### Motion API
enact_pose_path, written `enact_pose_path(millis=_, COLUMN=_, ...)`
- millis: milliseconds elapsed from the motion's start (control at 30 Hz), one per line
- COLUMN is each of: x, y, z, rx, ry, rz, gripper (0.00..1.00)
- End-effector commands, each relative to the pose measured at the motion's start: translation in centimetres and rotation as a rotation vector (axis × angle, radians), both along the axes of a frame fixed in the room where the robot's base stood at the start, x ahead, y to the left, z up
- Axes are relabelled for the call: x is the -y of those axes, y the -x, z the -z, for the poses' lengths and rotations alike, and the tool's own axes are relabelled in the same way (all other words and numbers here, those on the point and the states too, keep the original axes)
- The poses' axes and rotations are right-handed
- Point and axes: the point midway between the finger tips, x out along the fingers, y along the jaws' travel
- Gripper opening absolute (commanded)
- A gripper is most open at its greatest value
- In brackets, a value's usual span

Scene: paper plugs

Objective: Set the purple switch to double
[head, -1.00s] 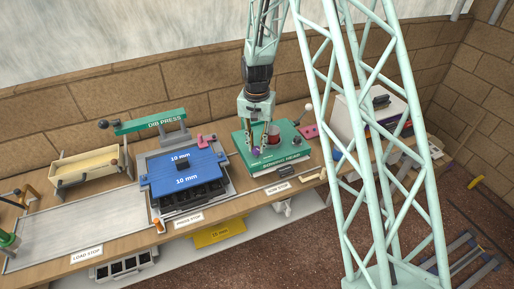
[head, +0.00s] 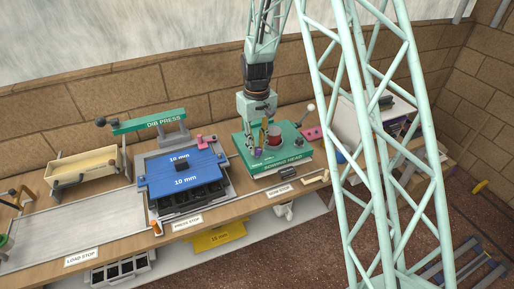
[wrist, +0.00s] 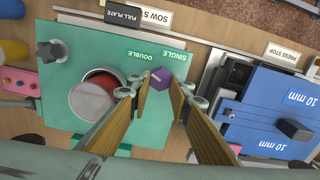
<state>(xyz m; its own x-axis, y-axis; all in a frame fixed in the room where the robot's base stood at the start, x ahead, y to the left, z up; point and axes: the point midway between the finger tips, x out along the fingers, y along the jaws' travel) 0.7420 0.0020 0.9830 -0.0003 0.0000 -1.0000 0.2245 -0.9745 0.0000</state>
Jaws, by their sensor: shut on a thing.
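The purple switch (wrist: 160,78) is a small faceted knob on the green sowing head (wrist: 90,129). In the wrist view it sits by the upside-down words SINGLE (wrist: 175,66) and DOUBLE (wrist: 147,56); which one it is set to I cannot tell. My gripper (wrist: 159,86) is shut on the switch, one wood-coloured finger on each side. In the head view my gripper (head: 260,149) reaches down onto the left part of the green sowing head (head: 291,164), and its fingers mostly hide the switch.
A red round cup (wrist: 100,90) stands close beside my left finger in the wrist view. The blue 10 mm plate (head: 185,179) lies to the left on the bench, with the DIB PRESS (head: 160,121) behind.

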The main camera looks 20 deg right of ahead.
Motion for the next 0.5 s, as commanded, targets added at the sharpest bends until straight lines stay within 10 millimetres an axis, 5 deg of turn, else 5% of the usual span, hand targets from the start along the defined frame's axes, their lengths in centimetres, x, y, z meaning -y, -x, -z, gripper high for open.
enact_pose_path(millis=500, x=-0.05, y=-0.06, z=-0.06, rx=0.002, ry=0.0, rz=-0.101, gripper=0.08)
